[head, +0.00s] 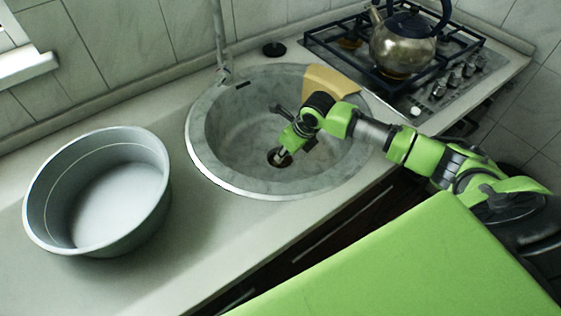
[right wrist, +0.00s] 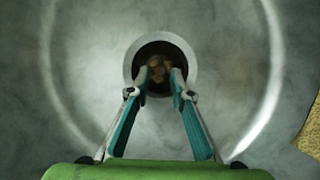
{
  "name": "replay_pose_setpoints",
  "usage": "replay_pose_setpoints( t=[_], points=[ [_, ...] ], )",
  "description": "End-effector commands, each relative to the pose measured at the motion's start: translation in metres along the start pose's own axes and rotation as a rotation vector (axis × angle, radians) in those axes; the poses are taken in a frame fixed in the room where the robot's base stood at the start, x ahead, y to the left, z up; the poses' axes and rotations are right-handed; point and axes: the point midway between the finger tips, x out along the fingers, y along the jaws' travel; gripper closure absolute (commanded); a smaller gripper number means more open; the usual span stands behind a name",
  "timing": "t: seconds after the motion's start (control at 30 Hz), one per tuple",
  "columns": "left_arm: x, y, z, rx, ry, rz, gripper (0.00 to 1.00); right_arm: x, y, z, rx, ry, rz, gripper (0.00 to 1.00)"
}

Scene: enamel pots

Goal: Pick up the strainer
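The round drain opening (right wrist: 135,62) sits in the sink's floor, with a pale metal rim around a dark hole. Something brownish (right wrist: 160,66) lies inside it; I cannot tell whether this is the strainer, and no other strainer shows. My right gripper (right wrist: 163,78) points down at the drain, its two fingers apart with their tips over the hole and nothing clearly held between them. In the head view the right gripper (head: 284,157) reaches down into the sink at the drain (head: 273,158), partly covering it. Whether the tips touch anything is unclear. My left gripper is out of view.
A large grey basin (head: 100,195) stands on the left counter. A kettle (head: 402,45) stands on the stove (head: 460,75). A faucet (head: 220,45) rises behind the sink.

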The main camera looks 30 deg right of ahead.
Motion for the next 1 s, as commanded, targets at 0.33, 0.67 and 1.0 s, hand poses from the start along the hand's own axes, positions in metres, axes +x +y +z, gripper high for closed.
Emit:
replay_pose_setpoints(
  t=[0.33,0.67,1.0],
  points=[
    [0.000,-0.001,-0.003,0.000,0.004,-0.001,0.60,0.027,-0.001,0.000,0.001,-0.001,-0.001,0.80],
    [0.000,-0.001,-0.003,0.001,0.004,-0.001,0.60,0.026,0.000,0.000,0.001,-0.001,-0.001,1.00],
    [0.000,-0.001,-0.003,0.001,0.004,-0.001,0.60,0.016,-0.001,0.005,-0.001,-0.004,-0.001,1.00]
  ],
)
